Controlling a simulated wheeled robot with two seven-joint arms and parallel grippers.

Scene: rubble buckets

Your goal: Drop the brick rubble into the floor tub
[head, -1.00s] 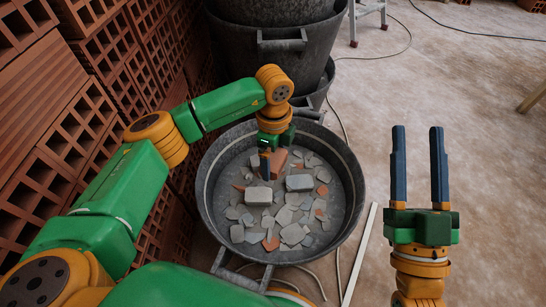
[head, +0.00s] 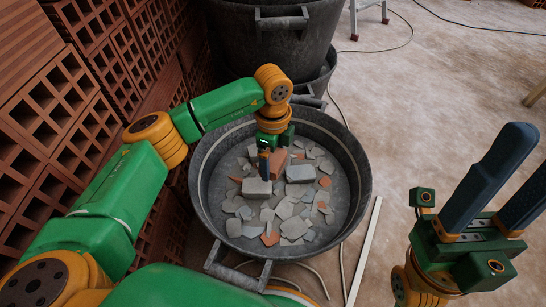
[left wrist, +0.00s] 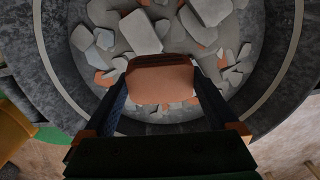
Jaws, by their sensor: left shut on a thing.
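The floor tub (head: 357,190) is a round dark grey tub with pale and reddish rubble pieces (head: 285,207) lying in it. My left gripper (head: 268,165) points down over the far part of the tub. It is shut on a reddish brick piece (left wrist: 160,82), which sits between both fingers in the left wrist view. In the head view the brick piece (head: 280,160) is partly hidden behind the fingers. The tub wall (left wrist: 70,85) curves around it in the left wrist view. My right gripper (head: 510,180) is open and empty over the floor at the right.
Stacked dark buckets (head: 265,45) stand just behind the tub. Red hollow bricks (head: 65,95) are piled along the left. A pale strip (head: 362,250) and a cable (head: 342,270) lie right of the tub. The floor (head: 430,100) beyond is mostly clear.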

